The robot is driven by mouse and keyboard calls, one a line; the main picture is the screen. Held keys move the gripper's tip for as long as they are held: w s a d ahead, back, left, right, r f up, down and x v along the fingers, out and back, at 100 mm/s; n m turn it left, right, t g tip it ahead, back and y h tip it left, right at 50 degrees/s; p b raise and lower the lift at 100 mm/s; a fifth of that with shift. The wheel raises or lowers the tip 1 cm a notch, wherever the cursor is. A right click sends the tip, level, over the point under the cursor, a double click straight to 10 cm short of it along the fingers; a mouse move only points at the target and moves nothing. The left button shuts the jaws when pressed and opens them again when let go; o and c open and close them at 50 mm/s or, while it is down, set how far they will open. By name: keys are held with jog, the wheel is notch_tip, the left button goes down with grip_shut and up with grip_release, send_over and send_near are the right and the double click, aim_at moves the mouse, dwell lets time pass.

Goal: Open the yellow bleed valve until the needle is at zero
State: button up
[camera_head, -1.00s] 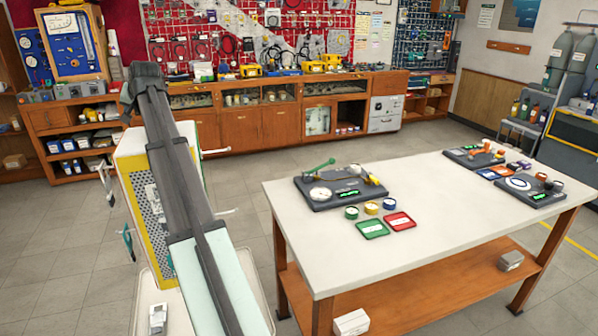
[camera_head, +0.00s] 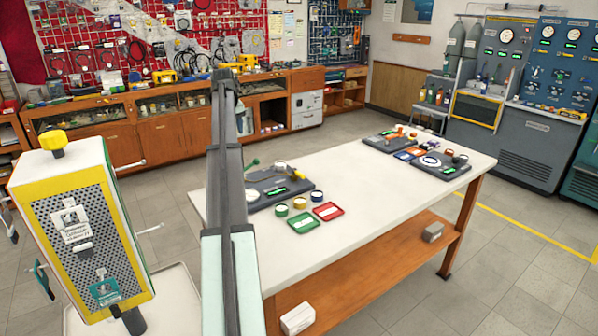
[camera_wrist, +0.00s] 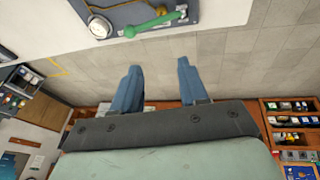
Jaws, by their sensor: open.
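A dark test board (camera_head: 258,199) lies on the white bench, partly hidden by my arm in the head view. It carries a green lever (camera_head: 252,163) and a pale yellowish part (camera_head: 281,168), too small to identify surely as the bleed valve. The board (camera_wrist: 186,12) shows at the top of the wrist view, with a round white gauge (camera_wrist: 99,27), the green lever (camera_wrist: 150,23) and a cropped yellow part (camera_wrist: 130,3). The needle cannot be read. My gripper (camera_wrist: 157,75) is open and empty, its blue fingers apart and clear of the board, over floor in the picture.
Small round pots (camera_head: 300,204), a green tray (camera_head: 303,223) and a red tray (camera_head: 328,211) lie before the board. Other boards (camera_head: 440,166) stand at the bench's right. A yellow-and-white box with a yellow knob (camera_head: 54,142) stands left. The bench's front middle is clear.

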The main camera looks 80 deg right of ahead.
jog(key=s+d+f+g+y, duration=0.1)
jog(key=s+d+f, duration=0.2)
jog(key=s, duration=0.7)
jog(key=s+d+f+g+y, duration=0.1)
jog(key=s+d+f, duration=0.15)
jog(key=s, duration=0.75)
send_near(300, 174)
jog(key=shift+n, duration=0.3)
jog(key=x, duration=0.8)
jog(key=shift+d+f, duration=0.1)
jog(key=shift+d, duration=0.05)
jog(key=shift+c, duration=0.3)
grip_shut()
